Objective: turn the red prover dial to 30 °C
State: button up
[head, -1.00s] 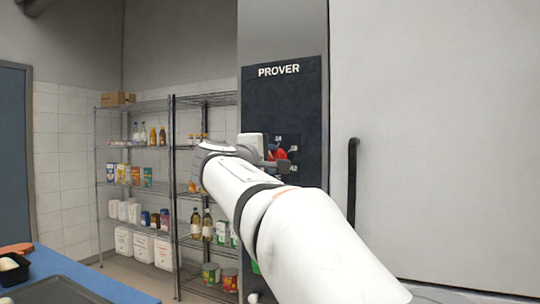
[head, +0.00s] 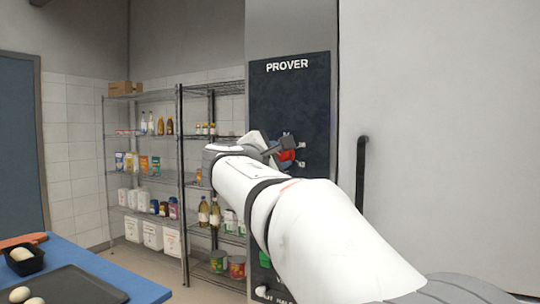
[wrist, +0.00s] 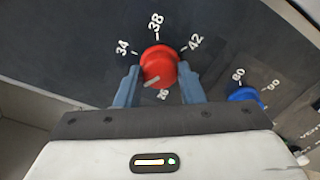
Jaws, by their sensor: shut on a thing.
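The red prover dial (wrist: 159,64) sits on the dark panel between my gripper's two blue-grey fingers. My gripper (wrist: 158,84) is shut on it, one finger on each side. White numbers 34, 38 and 42 run around its top, and a partly covered number, perhaps 26, shows below it. I see no 30; the left finger may hide it. A pale mark on the dial's face (wrist: 152,82) lies toward its lower left. In the head view, the red dial (head: 287,156) shows partly behind my tilted gripper (head: 280,148), below the PROVER lettering.
A blue dial (wrist: 243,94) sits to the right of the red one, close to my right finger. A vertical black handle (head: 361,172) is on the pale door at right. Wire shelves (head: 150,180) with goods and a blue table (head: 135,280) stand to the left.

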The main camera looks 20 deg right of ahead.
jog(key=o, duration=1)
jog(key=v, duration=0.7)
jog(key=shift+s+a+b, duration=0.25)
jog(key=shift+a+b, duration=0.05)
jog(key=shift+b, duration=0.05)
jog(key=shift+f, duration=0.1)
